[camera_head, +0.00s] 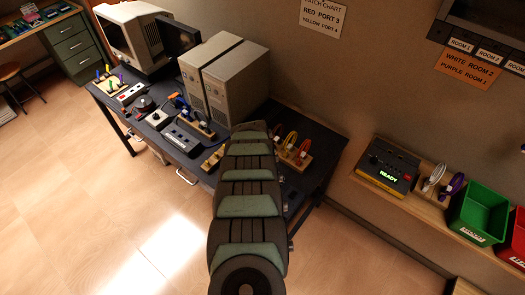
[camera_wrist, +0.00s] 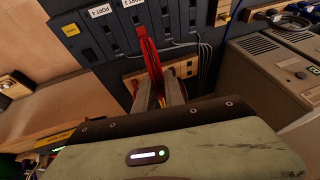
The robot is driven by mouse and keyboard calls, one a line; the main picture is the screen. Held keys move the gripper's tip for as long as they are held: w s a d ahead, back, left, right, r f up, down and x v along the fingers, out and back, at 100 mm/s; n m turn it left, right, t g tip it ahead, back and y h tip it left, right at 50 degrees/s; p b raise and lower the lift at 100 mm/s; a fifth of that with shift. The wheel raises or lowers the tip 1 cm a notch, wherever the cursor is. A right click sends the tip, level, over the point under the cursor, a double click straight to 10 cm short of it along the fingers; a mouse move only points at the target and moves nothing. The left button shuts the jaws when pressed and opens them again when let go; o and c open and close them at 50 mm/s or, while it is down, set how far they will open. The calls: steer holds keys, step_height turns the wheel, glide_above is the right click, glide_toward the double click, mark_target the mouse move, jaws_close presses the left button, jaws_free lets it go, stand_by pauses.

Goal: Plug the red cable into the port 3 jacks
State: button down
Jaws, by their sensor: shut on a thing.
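In the wrist view, my gripper (camera_wrist: 160,92) is shut on the red cable (camera_wrist: 148,48). The red cable stands out from between the fingers toward a dark panel (camera_wrist: 112,42) with labelled jacks. Its far end is in front of the jack column under a partly cut-off port label (camera_wrist: 132,3). I cannot tell whether it touches or enters a jack. The label PORT 4 (camera_wrist: 99,12) is to its left. In the head view, my arm hides the gripper and the held cable.
In the head view, a wall chart (camera_head: 323,17) reads RED PORT 3, YELLOW PORT 4. A wooden rack (camera_head: 293,155) with coloured cables stands right of my arm. Grey computer towers (camera_head: 224,78) stand behind.

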steer(key=shift+f+b, duration=1.95)
steer(key=shift+f, duration=0.75)
steer(key=shift+s, duration=0.1)
steer(key=shift+r+p, duration=0.15)
steer(key=shift+p, duration=0.25)
steer(key=shift+s+f, duration=0.1)
steer(key=shift+f, duration=0.5)
steer(key=shift+w+f+b, duration=0.15)
steer(key=shift+w+b, duration=0.1)
steer(key=shift+b, duration=0.45)
stand_by(0.4)
steer(key=shift+s+f, duration=0.15)
steer(key=shift+f, duration=0.25)
stand_by(0.7)
steer(key=c, duration=1.3)
jaws_free()
steer(key=shift+c, duration=0.2)
